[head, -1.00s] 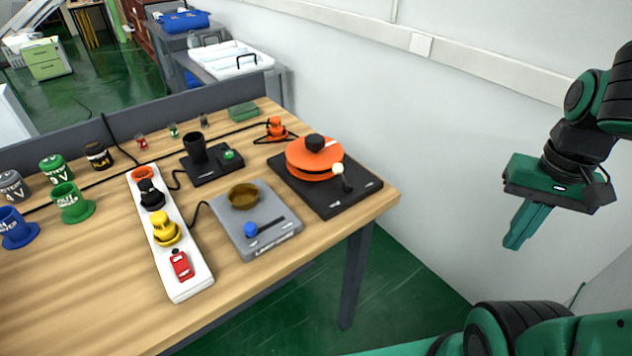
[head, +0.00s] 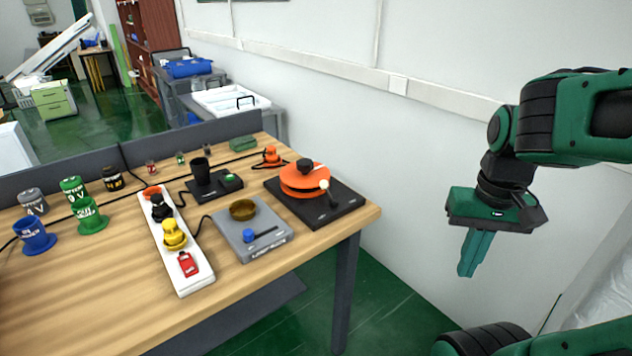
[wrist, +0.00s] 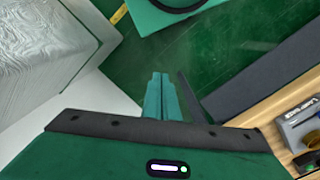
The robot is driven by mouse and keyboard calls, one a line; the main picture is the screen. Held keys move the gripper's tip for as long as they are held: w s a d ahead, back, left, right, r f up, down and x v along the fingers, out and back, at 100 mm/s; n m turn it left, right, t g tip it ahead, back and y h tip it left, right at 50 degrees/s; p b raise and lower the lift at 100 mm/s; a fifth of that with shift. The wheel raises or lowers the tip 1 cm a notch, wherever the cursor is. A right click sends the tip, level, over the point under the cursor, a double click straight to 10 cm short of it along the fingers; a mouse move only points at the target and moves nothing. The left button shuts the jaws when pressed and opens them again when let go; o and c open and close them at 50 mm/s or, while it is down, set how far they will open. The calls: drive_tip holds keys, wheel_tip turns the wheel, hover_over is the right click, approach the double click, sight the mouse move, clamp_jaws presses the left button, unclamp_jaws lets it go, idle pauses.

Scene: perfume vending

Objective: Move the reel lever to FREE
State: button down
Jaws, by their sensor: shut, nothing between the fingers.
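The orange cable reel (head: 304,180) sits on a dark base plate (head: 343,207) at the right end of the wooden table. A small lever with a pale round knob (head: 324,184) stands on the near side of the reel. The markings on the plate are too small to read. My gripper (head: 468,272) is in the air to the right of the table, well apart from the reel, pointing down. Its fingers are shut and empty. The wrist view shows the closed fingers (wrist: 161,98) above the green floor; the reel is not in that view.
Colored cups stand farther left. The wall (head: 330,110) is behind; open floor lies right of the table.

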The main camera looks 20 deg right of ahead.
drive_tip(key=w+a+r+n+t+h, duration=0.1)
drive_tip(key=w+a+r+n, duration=0.2)
drive_tip(key=w, duration=0.5)
drive_tip(key=w+a+r+n+t+h, duration=0.1)
drive_tip(key=w+a+r+n+t, duration=0.2)
drive_tip(key=w, duration=0.5)
drive_tip(key=w+a+r+n+t, duration=0.1)
drive_tip(key=w+a+r+n, duration=0.1)
drive_tip(key=a, duration=0.6)
drive_tip(key=w+a+r+n+t, duration=0.1)
drive_tip(key=w+a+r+n, duration=0.1)
drive_tip(key=w+a+r, duration=0.3)
drive_tip(key=w+a, duration=0.1)
drive_tip(key=a, duration=0.3)
drive_tip(key=shift+w+n, duration=0.3)
drive_tip(key=shift+f, duration=0.1)
approach(328, 193)
drive_tip(key=shift+w+a+f, duration=0.95)
drive_tip(key=shift+w+f, duration=0.15)
drive_tip(key=shift+w, duration=0.1)
